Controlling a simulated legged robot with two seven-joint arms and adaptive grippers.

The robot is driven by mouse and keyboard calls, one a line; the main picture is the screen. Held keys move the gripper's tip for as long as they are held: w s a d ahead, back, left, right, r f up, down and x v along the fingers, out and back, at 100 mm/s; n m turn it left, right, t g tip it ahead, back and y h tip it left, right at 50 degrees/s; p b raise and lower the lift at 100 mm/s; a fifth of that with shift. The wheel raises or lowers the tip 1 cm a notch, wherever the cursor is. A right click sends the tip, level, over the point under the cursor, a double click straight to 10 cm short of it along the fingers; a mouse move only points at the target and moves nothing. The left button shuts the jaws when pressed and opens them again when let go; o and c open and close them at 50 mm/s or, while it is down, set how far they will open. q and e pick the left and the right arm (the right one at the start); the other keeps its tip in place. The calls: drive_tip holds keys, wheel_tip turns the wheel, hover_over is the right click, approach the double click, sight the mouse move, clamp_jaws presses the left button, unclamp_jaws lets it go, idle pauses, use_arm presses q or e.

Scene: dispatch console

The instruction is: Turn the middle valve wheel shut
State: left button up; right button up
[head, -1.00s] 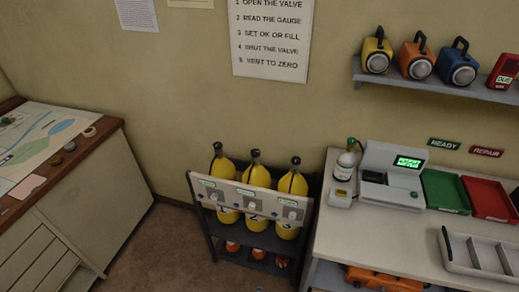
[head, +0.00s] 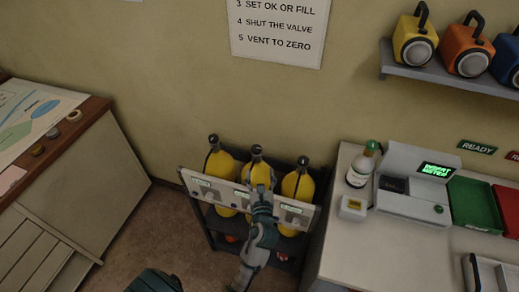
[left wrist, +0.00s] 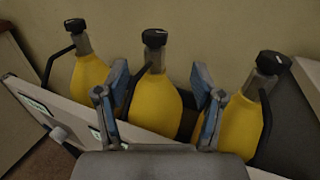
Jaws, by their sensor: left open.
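Three yellow cylinders stand in a row in a dark rack, each topped by a black valve wheel. The middle valve wheel (head: 256,149) tops the middle cylinder (head: 259,174). In the left wrist view the middle wheel (left wrist: 154,37) shows clear above the fingers. My left gripper (head: 262,192) is in front of the middle cylinder, below its wheel. In the left wrist view my left gripper (left wrist: 160,88) is open, its fingers spread either side of the middle cylinder's body in the picture. Contact cannot be told. The wheel is not between the fingertips. My right gripper is not in view.
The left wheel (head: 213,138) and right wheel (head: 303,160) flank the middle one. A pale label panel (head: 225,192) crosses the rack's front. A bench with a white meter unit (head: 415,185) and a green-capped bottle (head: 361,166) stands close on the right.

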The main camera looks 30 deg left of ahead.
sight(254, 154)
use_arm(q)
drive_tip(key=x, duration=0.3)
drive_tip(key=a+x, duration=0.1)
drive_tip(key=x, duration=0.2)
drive_tip(key=s+x, duration=0.1)
drive_tip(key=x, duration=0.2)
drive_tip(key=shift+w+a+f+b, duration=0.1)
drive_tip(key=shift+a+f+b, duration=0.1)
drive_tip(key=shift+f+b, duration=0.15)
drive_tip(key=shift+w+a, duration=0.2)
drive_tip(key=shift+w, duration=0.3)
drive_tip(key=shift+w+a, duration=0.15)
drive_tip(key=shift+w, duration=0.35)
drive_tip(key=shift+w+d+r, duration=0.1)
drive_tip(key=shift+w+d, duration=0.05)
drive_tip(key=shift+w, duration=0.1)
drive_tip(key=shift+w+d+r, duration=0.1)
drive_tip(key=shift+d+r, duration=0.05)
drive_tip(key=shift+a, duration=0.6)
drive_tip(key=c, duration=1.1)
drive_tip(key=shift+d, duration=0.1)
drive_tip(key=shift+c, duration=0.3)
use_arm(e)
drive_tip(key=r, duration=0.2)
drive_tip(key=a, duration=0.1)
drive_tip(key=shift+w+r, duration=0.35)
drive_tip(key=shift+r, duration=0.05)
